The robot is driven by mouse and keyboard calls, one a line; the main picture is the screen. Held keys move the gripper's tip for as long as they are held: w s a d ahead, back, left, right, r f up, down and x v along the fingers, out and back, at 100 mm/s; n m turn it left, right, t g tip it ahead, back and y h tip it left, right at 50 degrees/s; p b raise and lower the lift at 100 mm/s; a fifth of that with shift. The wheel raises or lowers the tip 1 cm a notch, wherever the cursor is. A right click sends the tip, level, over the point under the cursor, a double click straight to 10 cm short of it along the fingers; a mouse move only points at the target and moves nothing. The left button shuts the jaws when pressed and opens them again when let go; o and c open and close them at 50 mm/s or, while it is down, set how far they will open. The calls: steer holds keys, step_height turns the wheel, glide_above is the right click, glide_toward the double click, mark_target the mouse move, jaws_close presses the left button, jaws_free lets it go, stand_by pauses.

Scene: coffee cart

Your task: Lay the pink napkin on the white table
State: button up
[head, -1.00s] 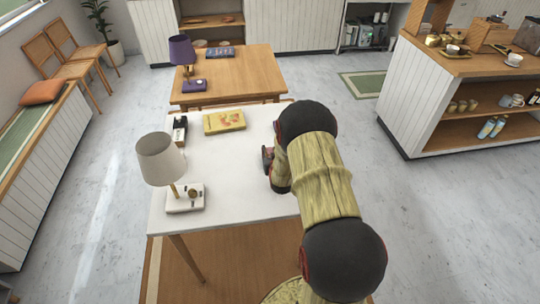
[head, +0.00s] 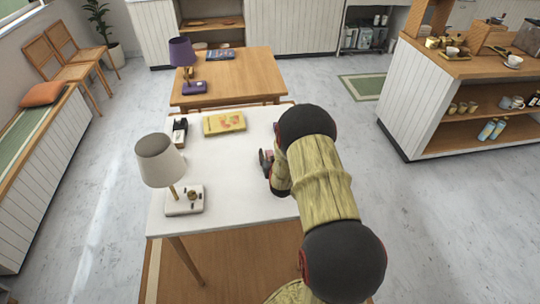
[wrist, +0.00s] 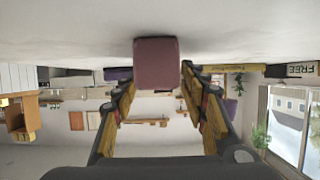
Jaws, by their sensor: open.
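The pink napkin (wrist: 157,63) shows in the wrist view as a small folded, dull mauve-pink block. It is against the white table (wrist: 70,35), which fills the top of that upside-down view. My gripper (wrist: 158,79) is open, with one finger on each side of the napkin and a visible gap to each. In the head view the white table (head: 230,180) is in the middle, and my arm covers its right part. A small dark red part shows at the arm's end low over the table; I cannot tell there whether it is napkin or finger.
A white lamp (head: 160,160) stands at the table's left. A yellow book (head: 224,123) and a small black device (head: 180,131) lie along its far side. The table's middle and front are clear. A wooden table (head: 240,75) stands behind.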

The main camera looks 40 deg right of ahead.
steer(key=shift+r+p, duration=0.25)
steer(key=shift+p, duration=0.05)
steer(key=p+v, duration=0.3)
steer(key=v, duration=0.8)
steer(key=shift+s+a+r, duration=0.15)
steer(key=shift+s+a, duration=0.05)
steer(key=shift+s, duration=0.1)
steer(key=w+a+r+n+y, duration=0.2)
steer(key=w+a+r+y, duration=0.15)
steer(key=a+r, duration=0.6)
steer(key=s+a+r+n+g+y, duration=0.1)
steer(key=s+a+r, duration=0.1)
steer(key=a+r, duration=0.35)
steer(key=s+a+r+n+g+y, duration=0.1)
steer(key=s+a+r, duration=0.25)
steer(key=r, duration=0.35)
steer(key=s+a+r+g, duration=0.1)
steer(key=s+a+r, duration=0.1)
steer(key=s+a, duration=0.2)
steer(key=s+a+r+n+g+y, duration=0.1)
steer(key=s+a+r, duration=0.2)
steer(key=s, duration=0.6)
steer(key=s+a+r+n+g, duration=0.1)
steer(key=s+a+r, duration=0.2)
steer(key=s+a, duration=0.2)
steer(key=s, duration=0.2)
steer(key=shift+s+a+g+y, duration=0.2)
steer(key=shift+s+g+y, duration=0.05)
steer(key=shift+g+y, duration=0.15)
